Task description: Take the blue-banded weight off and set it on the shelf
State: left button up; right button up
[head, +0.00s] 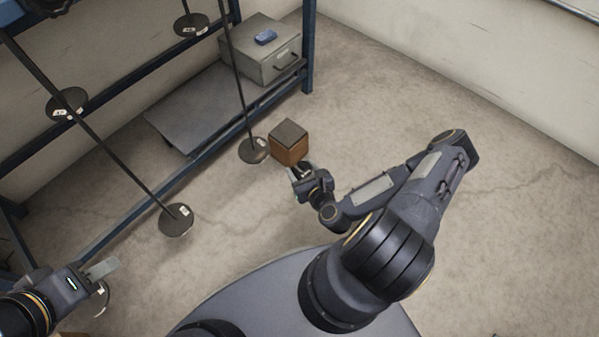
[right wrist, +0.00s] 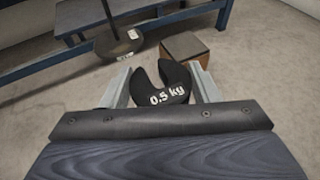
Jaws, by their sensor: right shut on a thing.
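My right gripper (head: 302,170) is shut on a dark, slotted weight (right wrist: 172,88) marked "0.5 kg", which sits between the two fingers in the right wrist view. I see no blue band on the side that shows. The weight is clear of the nearest hanger pan (head: 254,150), a dark disc on a long rod, which also shows in the right wrist view (right wrist: 118,45). The low grey shelf (head: 205,105) lies in the blue frame at the back. My left gripper (head: 103,281) is open and empty at the lower left of the head view.
A brown block with a dark top (head: 290,148) stands just beyond my right gripper. A grey drawer box (head: 262,55) with a small blue object (head: 266,37) on top sits on the shelf's right end. Other rods with discs (head: 175,220) hang to the left. The shelf's left part is bare.

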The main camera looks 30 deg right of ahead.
jog(key=shift+g+y, duration=0.3)
jog(key=shift+g, duration=0.1)
jog(key=shift+s+f+b, duration=0.15)
jog(key=shift+s+f, duration=0.1)
jog(key=shift+s, duration=0.85)
jog(key=shift+s+f+b, duration=0.15)
jog(key=shift+s+f, duration=0.05)
jog(key=shift+s, duration=0.9)
jog(key=w, duration=0.1)
jog(key=w+a+p, duration=0.1)
jog(key=w, duration=0.2)
jog(key=shift+a, duration=0.3)
jog(key=shift+w, duration=0.45)
jog(key=shift+w+r, duration=0.15)
jog(key=shift+w, duration=0.05)
jog(key=w+a+r, duration=0.2)
jog(key=w+r, duration=0.4)
jog(key=r, duration=0.4)
jog(key=w+a+r, duration=0.2)
jog(key=w+r, duration=0.3)
jog(key=r, duration=0.4)
jog(key=s+r+p, duration=0.4)
jog(key=r+p, duration=1)
jog(key=p, duration=0.2)
jog(key=s+r+p, duration=0.4)
jog(key=r+p, duration=1.1)
jog(key=p, duration=0.2)
jog(key=shift+d+r+n, duration=0.2)
jog(key=shift+d+n, duration=0.1)
jog(key=shift+d, duration=0.1)
